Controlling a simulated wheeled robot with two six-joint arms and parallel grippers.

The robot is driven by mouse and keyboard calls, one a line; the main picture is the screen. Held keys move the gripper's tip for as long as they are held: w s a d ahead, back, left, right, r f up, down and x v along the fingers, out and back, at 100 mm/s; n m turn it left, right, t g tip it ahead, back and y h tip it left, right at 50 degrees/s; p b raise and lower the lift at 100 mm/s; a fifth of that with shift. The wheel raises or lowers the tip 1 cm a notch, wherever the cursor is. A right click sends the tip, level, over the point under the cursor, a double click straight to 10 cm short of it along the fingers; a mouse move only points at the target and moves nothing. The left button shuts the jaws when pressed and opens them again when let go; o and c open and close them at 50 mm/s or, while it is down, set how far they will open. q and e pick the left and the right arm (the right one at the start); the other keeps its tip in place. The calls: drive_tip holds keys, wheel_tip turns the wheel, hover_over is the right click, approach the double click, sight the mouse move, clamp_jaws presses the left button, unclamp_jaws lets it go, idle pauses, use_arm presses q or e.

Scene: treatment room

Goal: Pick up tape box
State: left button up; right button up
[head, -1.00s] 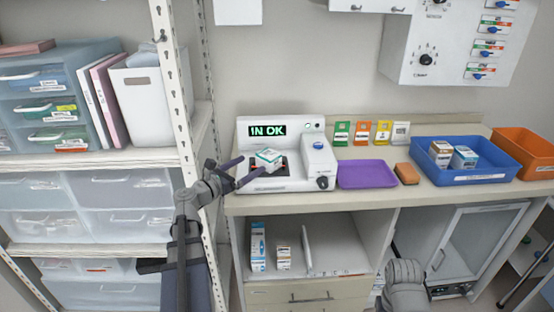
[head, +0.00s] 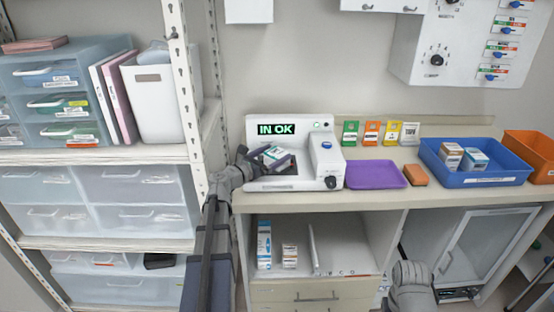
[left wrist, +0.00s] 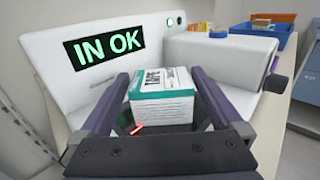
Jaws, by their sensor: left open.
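The tape box (head: 276,157) is a small white and teal carton on the platform of a white device (head: 318,182) whose display reads "IN OK". In the left wrist view the tape box (left wrist: 162,97) sits upright between the two dark fingers, and its top shows part of the word "TAPE". My left gripper (head: 270,161) is open, with a finger on each side of the box; in the left wrist view gaps show between the fingers and the box. A red light shows on the platform beside the box. The right gripper's fingers do not show.
A purple tray (head: 375,175) and an orange sponge-like block (head: 415,174) lie right of the device. A blue bin (head: 483,180) with small boxes stands farther right. Coloured cards (head: 371,133) stand behind. A metal shelf post (head: 188,90) rises close to my left arm.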

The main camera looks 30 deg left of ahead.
sight(282, 149)
use_arm(q)
drive_tip(key=x, duration=0.4)
drive_tip(key=shift+s, duration=0.1)
drive_tip(key=shift+c, duration=0.2)
